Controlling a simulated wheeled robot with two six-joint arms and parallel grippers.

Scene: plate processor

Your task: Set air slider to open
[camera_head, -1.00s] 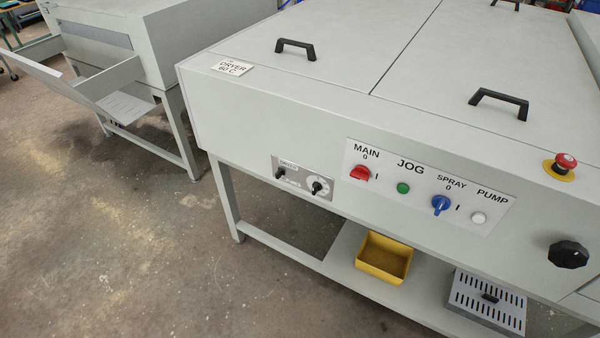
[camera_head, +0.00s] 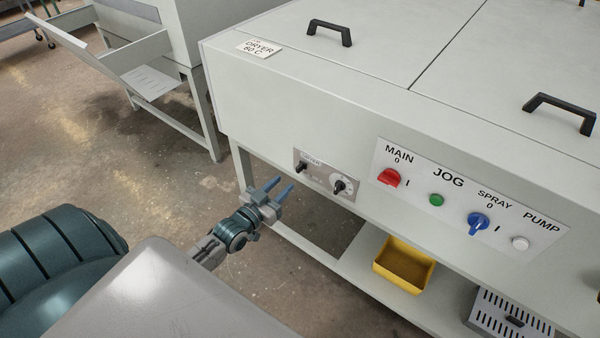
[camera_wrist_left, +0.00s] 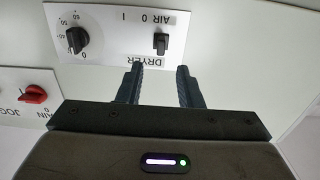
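The dryer panel (camera_head: 325,179) is a small grey plate on the machine's front. On it are the black air slider (camera_head: 302,167) and, to its right, a black round knob (camera_head: 340,187). In the left wrist view the panel appears upside down, with the slider (camera_wrist_left: 161,44) near the AIR label and the knob (camera_wrist_left: 77,39) to the left. I cannot tell which setting the slider is at. My left gripper (camera_head: 281,184) is open and empty, in front of the panel's left end. In the wrist view its two fingers (camera_wrist_left: 160,70) are apart, pointing toward the slider. My right gripper is not in view.
A main control panel (camera_head: 460,205) with a red switch (camera_head: 389,178), green button (camera_head: 436,200) and blue switch (camera_head: 478,222) lies right of the dryer panel. A yellow bin (camera_head: 403,264) sits on the shelf below. Open floor lies to the left.

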